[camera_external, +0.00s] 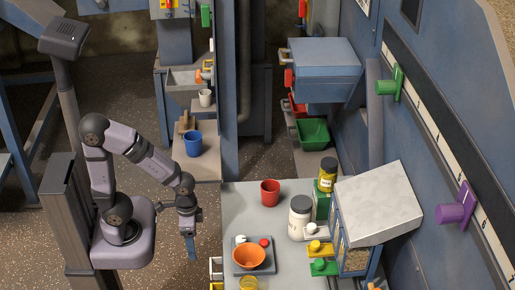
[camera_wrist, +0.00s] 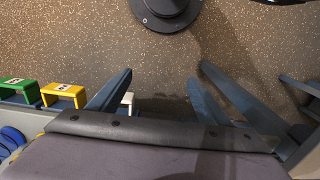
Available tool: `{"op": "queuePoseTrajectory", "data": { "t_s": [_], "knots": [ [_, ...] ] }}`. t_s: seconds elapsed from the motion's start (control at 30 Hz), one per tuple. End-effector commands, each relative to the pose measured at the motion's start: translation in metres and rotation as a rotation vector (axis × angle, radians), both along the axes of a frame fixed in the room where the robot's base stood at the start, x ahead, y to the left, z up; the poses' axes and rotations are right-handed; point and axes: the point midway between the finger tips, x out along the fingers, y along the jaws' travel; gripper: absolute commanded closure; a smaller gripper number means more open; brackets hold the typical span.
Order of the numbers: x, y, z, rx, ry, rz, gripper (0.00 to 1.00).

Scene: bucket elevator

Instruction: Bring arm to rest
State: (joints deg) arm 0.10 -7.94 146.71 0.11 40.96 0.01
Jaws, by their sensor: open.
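My gripper (camera_external: 192,256) hangs pointing down at the left side of the grey table (camera_external: 240,205), over the speckled floor. In the wrist view my gripper (camera_wrist: 165,80) shows its two blue fingers spread wide apart, with nothing between them but floor. My arm is bent, rising from its base at the left and folding down to the wrist. The gripper touches nothing that I can see.
The table holds a red cup (camera_external: 270,192), an orange bowl (camera_external: 249,257) on a tray, a white jar (camera_external: 300,216) and a grey-topped box (camera_external: 378,202). A blue cup (camera_external: 193,144) stands on a shelf behind. Green (camera_wrist: 20,88) and yellow handles (camera_wrist: 64,92) lie left in the wrist view.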

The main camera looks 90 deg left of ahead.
Motion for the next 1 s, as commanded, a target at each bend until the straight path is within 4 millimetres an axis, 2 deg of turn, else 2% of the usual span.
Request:
{"op": "queuePoseTrajectory", "data": {
  "t_s": [0.03,0.2,0.4,0.5,0.7,1.0],
  "knots": [
    [0.0,0.0,0.024,-0.001,0.001,0.002,0.29],
    [-0.001,0.0,0.068,-0.001,0.003,0.004,0.29],
    [-0.001,0.0,0.115,-0.002,0.004,0.006,0.29],
    [-0.001,0.0,0.129,-0.002,0.005,0.007,0.29],
    [-0.001,0.0,0.142,-0.002,0.005,0.008,0.29],
    [-0.001,0.0,0.141,-0.002,0.005,0.008,0.29]
  ]
}}
